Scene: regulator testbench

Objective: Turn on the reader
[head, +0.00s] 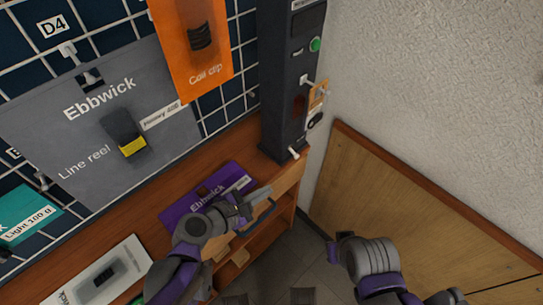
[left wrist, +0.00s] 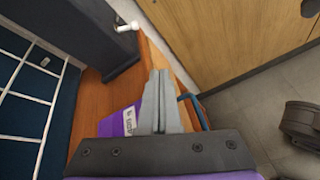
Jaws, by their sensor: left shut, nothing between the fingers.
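A tall dark post (head: 284,90) stands at the back right end of the wooden shelf; I take it to be the reader, though its label is too small to read. It has a dark panel near the top, a round green button (head: 315,44) below that, and a small white peg (head: 294,153) near its foot. The post (left wrist: 75,30) and peg (left wrist: 127,27) also show in the left wrist view. My left gripper (head: 267,190) is shut and empty, in front of and below the post, apart from it. Its closed fingers show in the left wrist view (left wrist: 160,78).
A purple Ebbwick packet (head: 205,195) lies on the shelf beside my left gripper. An orange coil clip card (head: 195,50) and grey line reel card (head: 95,120) hang on the grid. A wooden panel (head: 400,205) lines the right wall. My right arm is at lower right.

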